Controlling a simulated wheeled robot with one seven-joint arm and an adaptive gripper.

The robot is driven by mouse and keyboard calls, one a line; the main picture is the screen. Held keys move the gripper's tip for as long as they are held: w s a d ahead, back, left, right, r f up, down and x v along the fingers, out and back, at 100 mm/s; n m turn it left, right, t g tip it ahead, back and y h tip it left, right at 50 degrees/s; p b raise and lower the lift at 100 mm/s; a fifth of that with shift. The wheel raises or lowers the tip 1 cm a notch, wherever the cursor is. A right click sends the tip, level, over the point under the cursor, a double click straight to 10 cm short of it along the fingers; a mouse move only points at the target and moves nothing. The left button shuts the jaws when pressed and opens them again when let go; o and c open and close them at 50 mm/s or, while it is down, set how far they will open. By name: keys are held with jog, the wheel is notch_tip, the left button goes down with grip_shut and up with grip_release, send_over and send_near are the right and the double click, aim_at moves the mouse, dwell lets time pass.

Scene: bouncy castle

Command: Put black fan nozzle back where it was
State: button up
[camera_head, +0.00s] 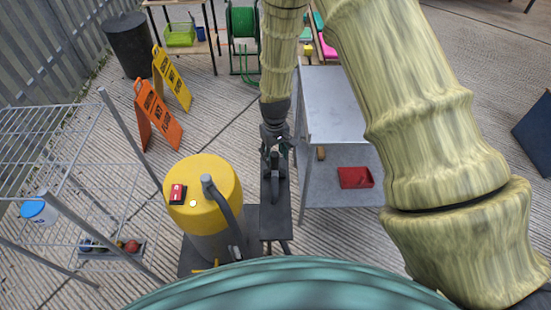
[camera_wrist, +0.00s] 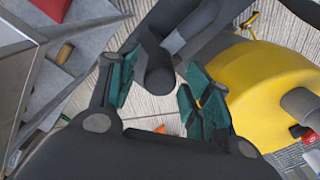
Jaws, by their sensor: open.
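My gripper (camera_head: 275,155) is at the centre of the head view, pointing down beside the yellow-topped machine (camera_head: 190,215). Its teal finger pads show in the wrist view (camera_wrist: 160,95), spread apart. A dark grey tube, apparently the black fan nozzle (camera_wrist: 160,72), has its rounded end in the gap between the pads. I cannot tell whether either pad touches it. In the head view, a dark curved piece (camera_head: 276,192) shows just below my gripper, over a narrow dark stand (camera_head: 270,222).
A grey metal cart (camera_head: 335,105) with a red tray (camera_head: 355,177) stands close on the right. A wire rack (camera_head: 60,150) is on the left. Orange (camera_head: 157,115) and yellow (camera_head: 172,78) warning signs stand behind. Some ribbed floor between signs and cart is clear.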

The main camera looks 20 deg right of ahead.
jog(key=shift+r+b, duration=1)
jog(key=shift+r, duration=3.8)
